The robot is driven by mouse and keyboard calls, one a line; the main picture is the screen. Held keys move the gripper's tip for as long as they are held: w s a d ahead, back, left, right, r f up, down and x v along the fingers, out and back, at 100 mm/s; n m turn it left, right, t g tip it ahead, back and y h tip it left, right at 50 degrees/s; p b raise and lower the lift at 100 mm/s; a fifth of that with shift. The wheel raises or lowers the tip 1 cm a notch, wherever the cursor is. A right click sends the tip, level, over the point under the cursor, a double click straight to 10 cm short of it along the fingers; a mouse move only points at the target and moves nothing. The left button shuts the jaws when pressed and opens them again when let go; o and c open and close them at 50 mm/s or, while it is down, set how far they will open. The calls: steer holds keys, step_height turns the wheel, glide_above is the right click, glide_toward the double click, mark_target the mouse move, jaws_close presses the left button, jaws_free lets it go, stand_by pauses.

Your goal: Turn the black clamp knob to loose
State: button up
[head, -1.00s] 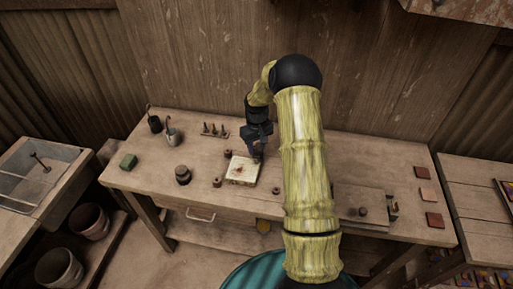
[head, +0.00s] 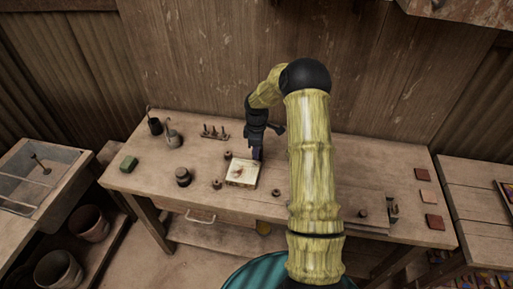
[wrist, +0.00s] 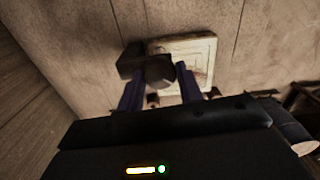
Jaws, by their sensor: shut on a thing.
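The black clamp knob (wrist: 146,66) shows in the wrist view as a dark, blocky shape between the fingertips. My gripper (wrist: 157,76) is shut on it, one finger on each side. Beside the knob is the pale square tile mould (wrist: 195,48), flat on the bench; it also shows in the head view (head: 241,172). In the head view my gripper (head: 257,157) points down at the mould's back right corner. There the knob is hidden by the gripper, and its loose or tight setting cannot be read.
Small brown round pieces (head: 217,185) stand around the mould. A dark jar (head: 183,176), a green block (head: 129,162), and a small tool rack (head: 214,133) are to the left. Coloured tiles (head: 423,174) lie at the right end of the bench (head: 320,185).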

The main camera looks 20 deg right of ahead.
steer(key=n, duration=0.4)
steer(key=shift+r+n+p, duration=0.15)
steer(key=shift+n+p, duration=0.15)
steer(key=shift+p, duration=0.1)
steer(key=shift+w+n+p, duration=0.1)
steer(key=shift+n+p, duration=0.25)
steer(key=shift+n, duration=1.35)
steer(key=o, duration=1)
step_height(320, 180, up, 17)
steer(key=b, duration=0.3)
steer(key=shift+r+b, duration=0.15)
steer(key=shift+b, duration=0.2)
